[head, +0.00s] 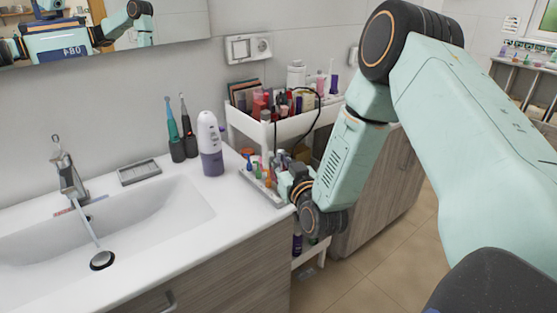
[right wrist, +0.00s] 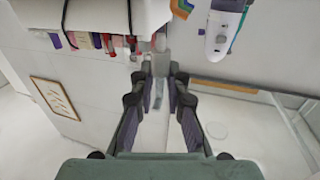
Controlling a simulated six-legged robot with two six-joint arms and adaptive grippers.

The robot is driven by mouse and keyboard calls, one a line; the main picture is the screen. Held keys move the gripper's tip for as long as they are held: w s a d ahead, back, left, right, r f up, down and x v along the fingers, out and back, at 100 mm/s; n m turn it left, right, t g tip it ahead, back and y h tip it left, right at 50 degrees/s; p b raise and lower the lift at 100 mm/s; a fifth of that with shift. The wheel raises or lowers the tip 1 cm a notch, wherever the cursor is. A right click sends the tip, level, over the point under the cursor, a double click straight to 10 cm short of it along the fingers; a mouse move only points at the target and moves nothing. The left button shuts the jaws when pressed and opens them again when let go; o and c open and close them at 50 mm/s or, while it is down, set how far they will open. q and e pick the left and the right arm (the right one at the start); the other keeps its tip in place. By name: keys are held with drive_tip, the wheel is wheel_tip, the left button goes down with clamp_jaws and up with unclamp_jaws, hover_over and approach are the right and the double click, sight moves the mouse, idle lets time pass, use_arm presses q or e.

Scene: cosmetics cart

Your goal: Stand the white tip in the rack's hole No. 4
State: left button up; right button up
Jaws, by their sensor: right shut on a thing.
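The rack (head: 262,187) is a small grey holder at the right end of the white counter, with several coloured tips standing in it. Its hole numbers are too small to read, and hole No. 4 cannot be made out. My right gripper (head: 287,168) is at the rack's right side, pointing toward it; its fingertips are hard to see there. In the right wrist view my right gripper (right wrist: 160,82) is shut on a small pale thing, the white tip (right wrist: 160,64), between its fingertips. The tip is mostly hidden in the head view. My left gripper is not in view.
A white and purple bottle (head: 210,150) and two electric toothbrushes (head: 182,135) stand left of the rack. A white cart (head: 265,130) full of cosmetics stands behind it. The sink (head: 130,235) is at left. A mirror (head: 110,30) shows my reflection.

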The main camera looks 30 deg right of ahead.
drive_tip(key=shift+s+f+b, duration=0.1)
drive_tip(key=shift+s+b, duration=0.3)
drive_tip(key=shift+s, duration=0.15)
drive_tip(key=f+b, duration=0.1)
drive_tip(key=w+f+b, duration=0.1)
drive_tip(key=f, duration=0.1)
drive_tip(key=shift+w+f, duration=0.15)
drive_tip(key=shift+f, duration=0.15)
drive_tip(key=shift+f+b, duration=0.3)
drive_tip(key=shift+b, duration=0.15)
drive_tip(key=shift+s+f+b, duration=0.35)
drive_tip(key=shift+s+b, duration=0.1)
drive_tip(key=shift+s, duration=0.05)
drive_tip(key=shift+w+f, duration=0.15)
drive_tip(key=shift+f, duration=0.1)
drive_tip(key=shift+w+f, duration=0.1)
drive_tip(key=shift+w, duration=0.15)
drive_tip(key=shift+s+r, duration=0.25)
drive_tip(key=shift+s, duration=0.1)
drive_tip(key=shift+w+f, duration=0.2)
drive_tip(key=shift+w, duration=0.25)
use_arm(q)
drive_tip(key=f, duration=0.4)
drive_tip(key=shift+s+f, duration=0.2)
use_arm(e)
drive_tip(key=shift+s+r, duration=0.15)
drive_tip(key=shift+s, duration=0.1)
